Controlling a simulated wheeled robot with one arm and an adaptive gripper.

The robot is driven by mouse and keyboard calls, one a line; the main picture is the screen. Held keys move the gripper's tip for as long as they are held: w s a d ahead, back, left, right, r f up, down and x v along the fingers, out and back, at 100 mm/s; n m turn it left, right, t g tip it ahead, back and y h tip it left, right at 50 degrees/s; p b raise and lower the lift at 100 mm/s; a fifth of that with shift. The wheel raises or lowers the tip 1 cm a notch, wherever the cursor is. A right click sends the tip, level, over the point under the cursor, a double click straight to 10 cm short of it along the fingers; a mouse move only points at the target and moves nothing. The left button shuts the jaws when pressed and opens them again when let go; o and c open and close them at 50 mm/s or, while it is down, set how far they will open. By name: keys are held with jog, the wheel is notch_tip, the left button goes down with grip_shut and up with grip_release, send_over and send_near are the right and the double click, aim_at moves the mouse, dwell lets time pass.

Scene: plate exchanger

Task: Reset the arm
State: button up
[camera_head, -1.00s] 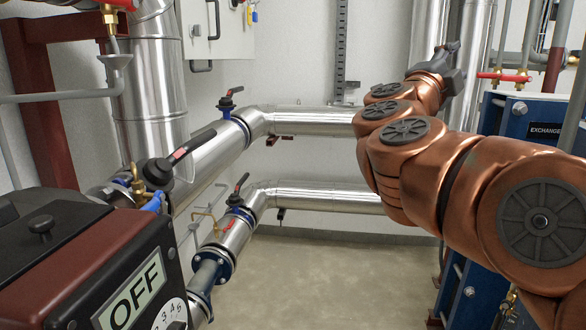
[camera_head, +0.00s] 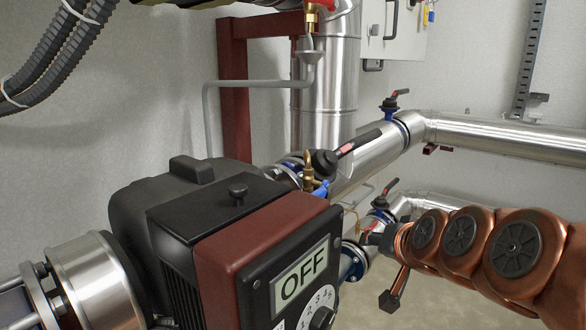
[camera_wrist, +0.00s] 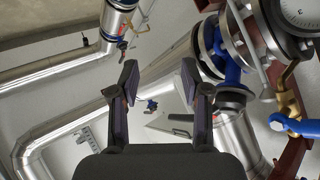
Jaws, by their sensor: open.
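My gripper (camera_wrist: 158,82) shows in the wrist view with its two dark fingers spread apart and nothing between them. Beyond the fingers are silver pipes, a pale wall and a small blue-handled part. In the head view my copper-coloured arm reaches in from the right edge, low in the picture. Its far end is near the lower pipe and valve, with dark parts showing there. The head view does not clearly show the fingers, and I cannot tell whether the arm touches the pipe.
A pump with a maroon box (camera_head: 265,255) reading OFF fills the lower middle. An upper silver pipe (camera_head: 500,135) with a black-levered valve (camera_head: 325,163) runs behind. A dial gauge (camera_wrist: 298,14) and blue flange (camera_wrist: 232,70) are close to the gripper's right. Bare floor shows at lower right.

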jog(key=s+a+f+n+g, duration=0.25)
jog(key=s+f+g, duration=0.35)
jog(key=s+f, duration=0.55)
jog(key=s+d+f+n+g+h, duration=0.1)
jog(key=s+d+f+g, duration=0.2)
jog(key=s, duration=0.6)
jog(key=s+d+f+n+g+h, duration=0.1)
jog(key=s+f+g, duration=0.3)
jog(key=s, duration=0.4)
notch_tip(320, 180, up, 24)
jog(key=s+p, duration=0.2)
jog(key=p, duration=2)
jog(key=shift+s+a, duration=0.2)
jog(key=shift+f+m, duration=0.1)
jog(key=shift+m, duration=0.15)
jog(key=shift+c, duration=0.5)
